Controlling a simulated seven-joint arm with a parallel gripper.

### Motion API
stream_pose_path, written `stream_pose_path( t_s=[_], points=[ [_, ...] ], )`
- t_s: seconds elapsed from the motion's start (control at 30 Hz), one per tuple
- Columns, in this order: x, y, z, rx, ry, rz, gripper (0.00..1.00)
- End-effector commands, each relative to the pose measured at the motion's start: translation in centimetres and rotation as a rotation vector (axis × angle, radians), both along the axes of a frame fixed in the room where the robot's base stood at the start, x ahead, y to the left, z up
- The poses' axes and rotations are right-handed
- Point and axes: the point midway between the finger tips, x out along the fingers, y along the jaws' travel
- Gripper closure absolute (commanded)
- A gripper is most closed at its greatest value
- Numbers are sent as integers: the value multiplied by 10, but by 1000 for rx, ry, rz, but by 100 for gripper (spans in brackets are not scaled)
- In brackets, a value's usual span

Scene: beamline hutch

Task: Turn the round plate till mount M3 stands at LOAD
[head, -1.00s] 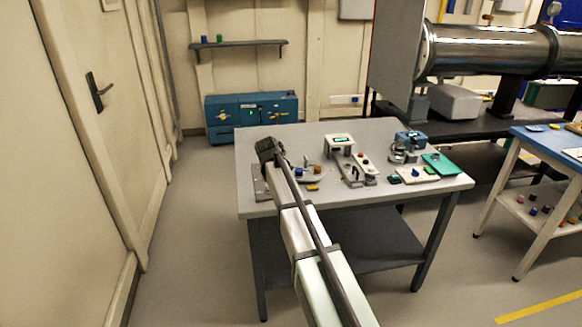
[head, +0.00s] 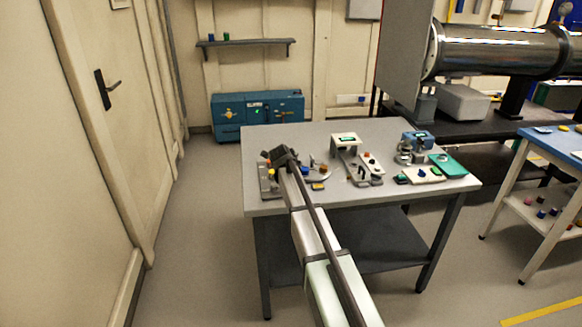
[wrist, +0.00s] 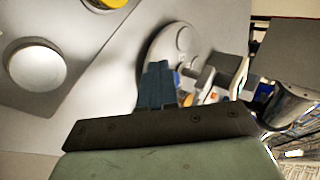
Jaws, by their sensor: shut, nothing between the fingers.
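The round plate (head: 322,178) is a light grey disc on the left part of the grey table, partly hidden by my arm in the head view. A blue piece (head: 303,170) and a brown-orange piece (head: 323,167) stand at it. In the wrist view the plate (wrist: 172,40) lies beyond my fingers, seen obliquely. My gripper (wrist: 158,82) is shut and empty, its dark fingertips overlapping the plate's near edge in the picture; I cannot tell whether they touch. In the head view my gripper (head: 280,156) is at the plate's left. No M3 or LOAD marking is readable.
A grey panel (head: 264,184) left of my gripper bears a white round knob (wrist: 35,66) and a yellow one. A small yellow block (head: 318,186) lies before the plate. A white-topped stand (head: 345,138) and a white device (head: 371,164) are to the right.

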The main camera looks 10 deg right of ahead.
Motion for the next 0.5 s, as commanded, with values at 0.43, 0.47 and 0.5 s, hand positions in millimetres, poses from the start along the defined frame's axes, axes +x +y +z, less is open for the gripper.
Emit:
stream_pose_path(
  t_s=[0.43,0.47,0.5],
  points=[
    [52,-23,-23,1,-1,0,100],
    [54,-24,-23,1,-1,0,100],
    [55,-25,-23,1,-1,0,100]
  ],
)
